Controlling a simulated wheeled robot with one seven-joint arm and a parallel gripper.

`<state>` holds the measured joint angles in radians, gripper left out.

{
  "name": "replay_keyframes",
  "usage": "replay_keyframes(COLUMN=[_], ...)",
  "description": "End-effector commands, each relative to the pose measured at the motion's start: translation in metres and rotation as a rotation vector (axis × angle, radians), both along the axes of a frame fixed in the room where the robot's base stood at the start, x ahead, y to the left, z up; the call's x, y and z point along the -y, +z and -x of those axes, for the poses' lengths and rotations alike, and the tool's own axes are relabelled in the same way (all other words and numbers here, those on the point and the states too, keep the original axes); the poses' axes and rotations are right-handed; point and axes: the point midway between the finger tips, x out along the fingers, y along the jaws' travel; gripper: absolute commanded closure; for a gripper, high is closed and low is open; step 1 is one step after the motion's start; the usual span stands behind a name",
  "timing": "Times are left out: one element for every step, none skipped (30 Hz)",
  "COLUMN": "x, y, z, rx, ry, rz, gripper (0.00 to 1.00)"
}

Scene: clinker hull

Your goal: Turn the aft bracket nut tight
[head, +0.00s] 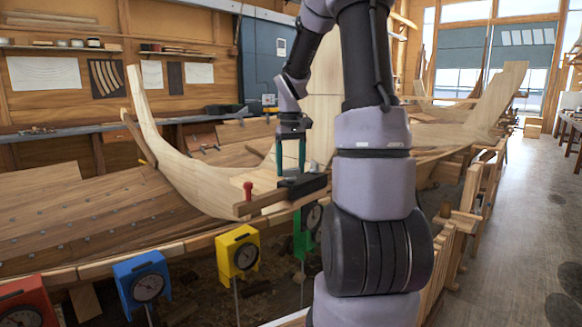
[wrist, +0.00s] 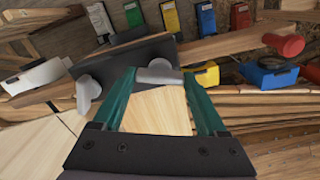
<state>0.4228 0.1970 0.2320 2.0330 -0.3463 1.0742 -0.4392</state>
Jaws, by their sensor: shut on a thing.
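A dark bracket (head: 303,186) sits on the pale wooden timber of the hull; in the wrist view it is a dark plate (wrist: 122,66). Two light grey winged nuts show in the wrist view: one (wrist: 159,76) between my fingertips, the other (wrist: 88,92) to its left, free. My gripper (head: 291,166) points down at the bracket. Its green fingers (wrist: 160,80) are shut on the nut between them, taken as the aft bracket nut; no label shows which is aft. How tight the nut is cannot be seen.
A red knob (head: 248,190) stands on the timber beside the bracket. Yellow (head: 238,251), blue (head: 142,282) and red (head: 24,304) dial gauges stand along the near plank edge. A green gauge (head: 306,228) is below the bracket. Open floor (head: 525,220) lies at right.

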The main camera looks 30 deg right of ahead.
Motion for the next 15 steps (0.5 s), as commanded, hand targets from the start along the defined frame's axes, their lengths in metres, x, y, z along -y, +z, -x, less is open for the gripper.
replay_keyframes(x=[0.0000, -0.0001, -0.0003, -0.0002, -0.0001, 0.0000, 0.0000, 0.0000, 0.0000, 0.0000, 0.0000, 0.0001, 0.0001, 0.0001, 0.0002], y=[0.0008, 0.0008, 0.0008, 0.0008, 0.0008, 0.0008, 0.0008, 0.0009, 0.0009, 0.0009, 0.0009, 0.0009, 0.0009, 0.0009, 0.0009], z=[-0.0007, -0.0008, -0.0008, -0.0008, -0.0008, -0.0008, -0.0008, -0.0008, -0.0008, -0.0008, -0.0008, -0.0008, -0.0008, -0.0008, -0.0008], rx=[0.002, 0.003, 0.003, 0.003, 0.003, 0.003, 0.003, 0.003, 0.003, 0.003, 0.003, 0.003, 0.003, 0.003, 0.003], ry=[-0.028, -0.047, -0.069, -0.086, -0.100, -0.119, -0.130, -0.142, -0.155, -0.163, -0.171, -0.180, -0.185, -0.189, -0.193], rz=[0.001, 0.001, 0.001, 0.001, 0.001, 0.001, 0.000, 0.000, 0.000, 0.000, 0.000, 0.000, 0.000, 0.000, 0.000], gripper=[0.81, 0.81, 0.81, 0.81, 0.81, 0.81, 0.81, 0.81, 0.81, 0.81, 0.81, 0.81, 0.81, 0.81, 0.81])
